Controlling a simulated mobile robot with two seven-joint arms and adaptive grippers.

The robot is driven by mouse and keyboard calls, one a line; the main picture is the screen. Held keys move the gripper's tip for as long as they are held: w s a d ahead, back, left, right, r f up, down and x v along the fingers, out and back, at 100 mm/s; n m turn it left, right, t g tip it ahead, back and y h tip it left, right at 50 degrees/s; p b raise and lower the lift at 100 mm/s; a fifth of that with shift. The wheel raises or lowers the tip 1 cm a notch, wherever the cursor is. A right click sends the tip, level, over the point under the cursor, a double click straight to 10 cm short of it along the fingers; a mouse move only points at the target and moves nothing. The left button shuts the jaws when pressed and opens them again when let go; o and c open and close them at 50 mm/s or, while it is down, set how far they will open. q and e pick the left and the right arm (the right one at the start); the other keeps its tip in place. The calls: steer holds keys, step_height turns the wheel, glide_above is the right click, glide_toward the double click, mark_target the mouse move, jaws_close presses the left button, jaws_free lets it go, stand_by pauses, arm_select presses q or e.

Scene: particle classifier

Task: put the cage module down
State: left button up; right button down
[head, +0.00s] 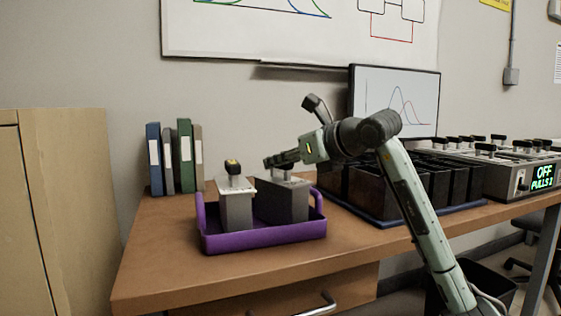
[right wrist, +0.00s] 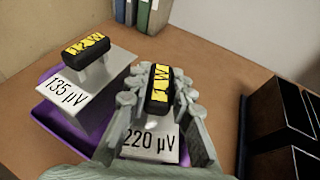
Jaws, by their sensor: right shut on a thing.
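My right gripper (head: 281,161) is shut on the dark handle of a grey cage module (head: 283,199). In the right wrist view the fingers (right wrist: 158,88) close around its black and yellow handle, and its label (right wrist: 152,141) reads 220 µV. This module is upright, in or just above the right part of a purple tray (head: 265,243); I cannot tell whether its base touches the tray floor. A second module (head: 236,210), labelled 135 µV (right wrist: 67,94), stands in the tray to its left. My left gripper is not in view.
Black bins (head: 404,190) stand on a blue tray right of the purple tray, beneath my right arm. A device with an OFF display (head: 543,177) is farther right. Binders (head: 170,160) and a monitor (head: 395,98) stand behind. The wooden desk (head: 160,262) is clear at front left.

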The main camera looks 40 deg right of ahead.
steer(key=c, duration=1.3)
jaws_free()
steer(key=shift+c, duration=0.2)
